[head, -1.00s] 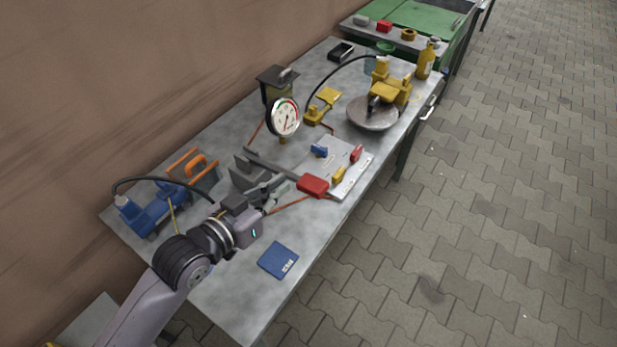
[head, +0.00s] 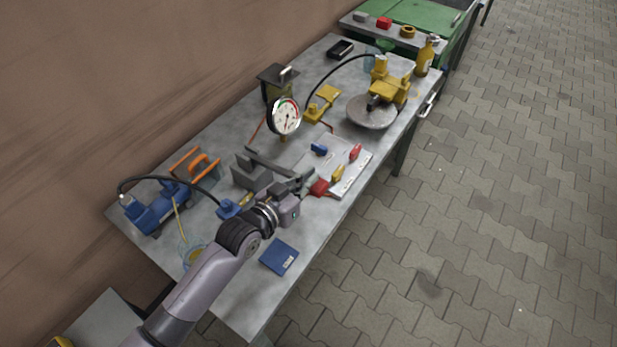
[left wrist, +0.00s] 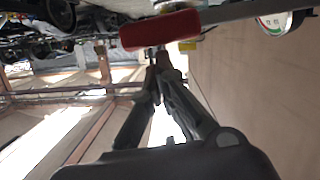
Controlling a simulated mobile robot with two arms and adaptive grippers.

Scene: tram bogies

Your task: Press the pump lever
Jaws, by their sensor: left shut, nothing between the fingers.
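The pump lever is a dark grey bar (head: 272,163) that runs from a grey pump block (head: 252,175) to a red grip (head: 320,187). My left gripper (head: 308,181) is shut and empty, right at the red grip, and hides part of it in the head view. In the left wrist view the red grip (left wrist: 160,29) lies across the top, and my shut fingertips (left wrist: 158,58) point at its edge. I cannot tell whether they touch it. My right gripper is not in view.
A pressure gauge (head: 285,116) stands behind the lever. A plate with blue, yellow and red valve handles (head: 350,180) lies beside the grip. A blue pump (head: 155,208) is at the left, and a blue booklet (head: 279,257) lies near the front edge.

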